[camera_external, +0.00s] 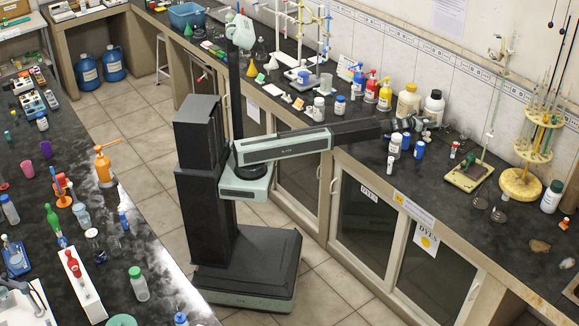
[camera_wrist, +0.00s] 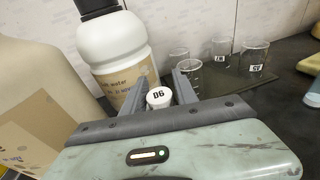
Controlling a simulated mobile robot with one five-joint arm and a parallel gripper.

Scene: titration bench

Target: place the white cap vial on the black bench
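In the wrist view a white cap (camera_wrist: 159,97) marked "D6" shows between the two fingers of my gripper (camera_wrist: 163,92). The body below the cap is mostly hidden. The fingers stand a little apart on either side of the cap, and I cannot tell whether they press on it. In the external view my gripper (camera_external: 428,127) is at the back of the right-hand black bench (camera_external: 478,238), near the wall. The vial between the fingers is not clear there.
A big white bottle with a black cap (camera_wrist: 117,52) stands close left of my gripper. Glass beakers (camera_wrist: 226,54) stand to the right. White and blue capped vials (camera_external: 395,145) stand in front of the arm. The bench front is mostly clear.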

